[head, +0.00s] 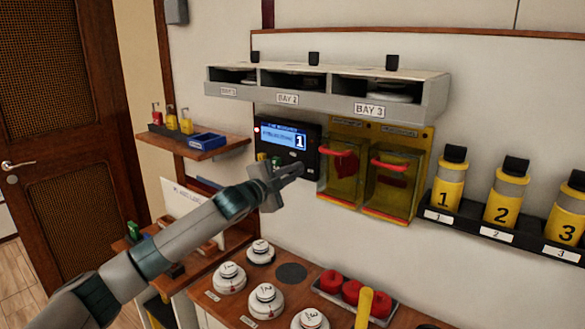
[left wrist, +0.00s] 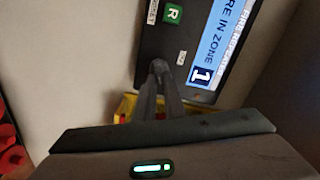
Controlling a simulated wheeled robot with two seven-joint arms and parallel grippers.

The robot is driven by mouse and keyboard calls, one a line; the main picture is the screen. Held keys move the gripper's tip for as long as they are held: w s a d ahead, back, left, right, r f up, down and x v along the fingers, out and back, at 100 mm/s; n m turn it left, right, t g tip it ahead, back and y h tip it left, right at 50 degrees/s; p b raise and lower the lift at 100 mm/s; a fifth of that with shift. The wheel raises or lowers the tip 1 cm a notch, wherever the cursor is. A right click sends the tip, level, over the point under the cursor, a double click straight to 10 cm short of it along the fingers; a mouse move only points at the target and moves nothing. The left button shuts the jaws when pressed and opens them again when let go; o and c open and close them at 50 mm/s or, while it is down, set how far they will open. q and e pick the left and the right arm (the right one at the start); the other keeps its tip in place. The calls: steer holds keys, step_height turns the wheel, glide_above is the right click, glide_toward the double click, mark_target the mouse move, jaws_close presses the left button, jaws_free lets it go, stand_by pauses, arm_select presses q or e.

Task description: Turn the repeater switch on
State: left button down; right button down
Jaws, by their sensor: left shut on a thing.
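The fire repeater (head: 289,138) is a black wall panel with a blue display and a large 1, below the bay shelf. In the left wrist view its display (left wrist: 213,50) reads in part "RE IN ZONE", with a green R button (left wrist: 173,14) beside it. My left gripper (head: 296,170) reaches to the lower part of the panel's face. In the left wrist view its fingers (left wrist: 158,68) are close together against the panel, shut on the repeater switch. The fingers hide the switch, so its position does not show. My right gripper is not in view.
The bay shelf (head: 322,101) juts out above the panel. Yellow boxes with red handles (head: 388,165) hang close on its right. Numbered yellow canisters (head: 507,195) stand farther right. Round white detectors (head: 266,299) and red ones (head: 351,291) lie on the counter below.

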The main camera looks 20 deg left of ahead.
arm_select(q)
steer(key=shift+f+m+p, duration=0.15)
steer(key=shift+m+p, duration=0.25)
steer(key=shift+m, duration=0.65)
steer(key=shift+f+m+p, duration=0.1)
steer(key=shift+m+p, duration=0.3)
steer(key=shift+m, duration=0.65)
steer(key=c, duration=1.8)
jaws_free()
steer(key=shift+c, duration=0.2)
steer(key=shift+s, duration=0.1)
steer(key=b+v, duration=0.6)
steer(key=v, duration=1.1)
